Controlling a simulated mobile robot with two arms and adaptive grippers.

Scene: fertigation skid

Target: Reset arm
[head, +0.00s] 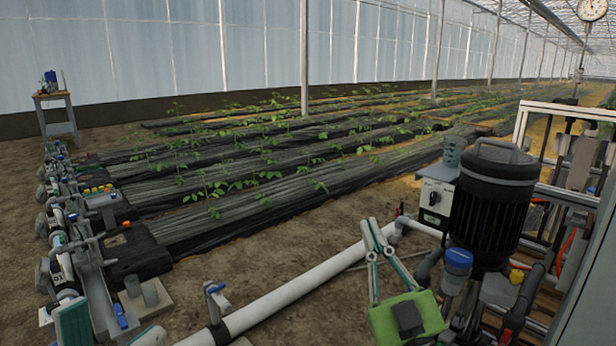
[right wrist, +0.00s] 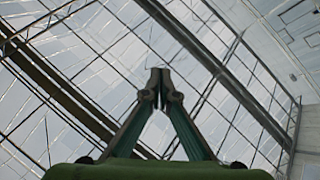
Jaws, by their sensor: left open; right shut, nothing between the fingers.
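My right gripper (head: 376,232) stands upright at the lower middle right of the head view, with its green body below its fingers. In the right wrist view its fingertips (right wrist: 158,78) meet with nothing between them, and they point up at the roof. My left gripper (head: 111,328) shows only at the lower left edge of the head view, as two finger pads set well apart. It is open, and its body and arm are cut off by the frame's bottom edge.
A white pipe (head: 290,285) crosses the ground between my grippers. A valve manifold (head: 62,235) lines the left. Planted beds (head: 270,200) lie beyond.

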